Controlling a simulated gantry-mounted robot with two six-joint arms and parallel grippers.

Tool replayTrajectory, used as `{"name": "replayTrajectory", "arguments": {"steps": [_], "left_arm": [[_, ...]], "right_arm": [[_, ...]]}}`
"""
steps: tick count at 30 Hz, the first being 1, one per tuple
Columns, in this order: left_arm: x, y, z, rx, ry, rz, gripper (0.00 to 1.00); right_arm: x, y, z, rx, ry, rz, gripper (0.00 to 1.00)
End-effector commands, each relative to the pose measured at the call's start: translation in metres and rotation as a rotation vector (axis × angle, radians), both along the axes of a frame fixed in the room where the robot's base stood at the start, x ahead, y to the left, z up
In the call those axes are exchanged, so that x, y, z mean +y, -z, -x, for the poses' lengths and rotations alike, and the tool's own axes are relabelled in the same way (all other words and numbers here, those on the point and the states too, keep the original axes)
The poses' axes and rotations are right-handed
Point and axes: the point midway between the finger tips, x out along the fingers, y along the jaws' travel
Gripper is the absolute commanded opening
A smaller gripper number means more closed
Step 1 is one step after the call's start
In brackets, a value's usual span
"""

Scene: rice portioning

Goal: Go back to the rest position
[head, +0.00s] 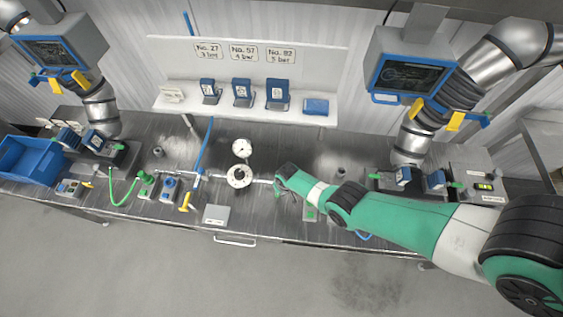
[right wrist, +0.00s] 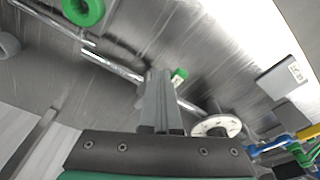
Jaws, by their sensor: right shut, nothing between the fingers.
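My right gripper (head: 279,188) is at the end of the green and white arm that comes in from the right in the head view. It is low over the middle of the metal workbench (head: 330,224), just right of a round white-faced flange (head: 239,184). In the right wrist view its fingers (right wrist: 158,78) are together with nothing between them. A thin metal pipe runs close by the fingers, and I cannot tell whether they touch it. The flange also shows there, to the right of the fingers (right wrist: 217,125). My left gripper is not in view.
A white dial gauge (head: 242,147) stands behind the flange. A blue bin (head: 30,158) is at the bench's left end. Monitors (head: 410,76) hang above on both sides. A shelf (head: 180,103) with blue devices is at the back. The floor in front is clear.

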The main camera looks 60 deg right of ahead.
Motion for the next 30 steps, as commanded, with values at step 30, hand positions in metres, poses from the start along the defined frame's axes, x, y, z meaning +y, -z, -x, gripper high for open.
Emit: {"name": "replayTrajectory", "arguments": {"steps": [30], "left_arm": [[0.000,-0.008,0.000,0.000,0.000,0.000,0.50]], "right_arm": [[0.034,-0.402,-0.256,-0.990,-0.290,0.300,0.00]]}}
